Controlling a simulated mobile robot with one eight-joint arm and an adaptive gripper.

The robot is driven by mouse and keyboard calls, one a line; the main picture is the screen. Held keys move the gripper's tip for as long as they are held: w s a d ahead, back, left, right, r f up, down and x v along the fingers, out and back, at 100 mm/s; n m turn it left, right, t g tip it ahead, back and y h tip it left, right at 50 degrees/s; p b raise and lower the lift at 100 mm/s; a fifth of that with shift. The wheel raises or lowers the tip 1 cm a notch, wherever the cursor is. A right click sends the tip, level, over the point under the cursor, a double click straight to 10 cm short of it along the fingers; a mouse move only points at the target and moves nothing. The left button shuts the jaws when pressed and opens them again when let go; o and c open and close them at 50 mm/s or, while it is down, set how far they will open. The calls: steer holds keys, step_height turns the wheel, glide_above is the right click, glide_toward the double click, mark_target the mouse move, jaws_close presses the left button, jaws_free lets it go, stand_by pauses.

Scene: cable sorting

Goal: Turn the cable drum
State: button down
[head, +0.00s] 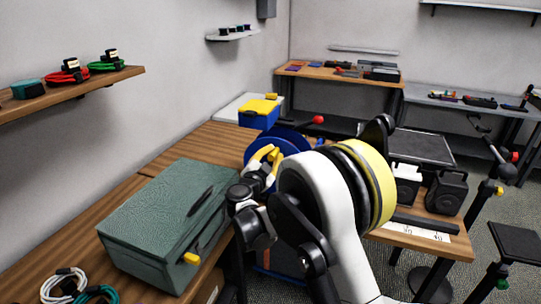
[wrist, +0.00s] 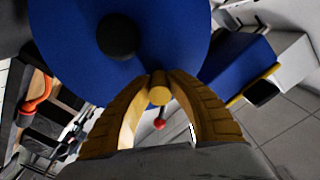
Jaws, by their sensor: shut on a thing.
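The cable drum (head: 291,137) is a blue disc standing at the far end of the wooden workbench, partly hidden behind my arm and gripper. In the wrist view its blue face (wrist: 185,30) fills the top, with a dark round hub (wrist: 118,37) at its middle. A short yellow handle (wrist: 159,95) sits near the disc's rim. My gripper (head: 268,155) has yellow fingers, and in the wrist view its fingertips (wrist: 158,78) are closed around the yellow handle. The handle's far end and the drum's lower part are hidden in the head view.
A green case (head: 150,215) with a yellow latch stands on the bench at left. A blue box with a yellow lid (head: 259,112) is behind the drum. A red-knobbed lever (head: 318,120) sticks out beside it. Coiled cables (head: 64,283) lie at the front left.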

steer(key=shift+d+m, duration=0.25)
steer(key=shift+m, duration=0.15)
steer(key=c, duration=1.2)
jaws_free()
steer(key=shift+d, duration=0.1)
steer(key=v, duration=1.2)
steer(key=shift+r, duration=0.1)
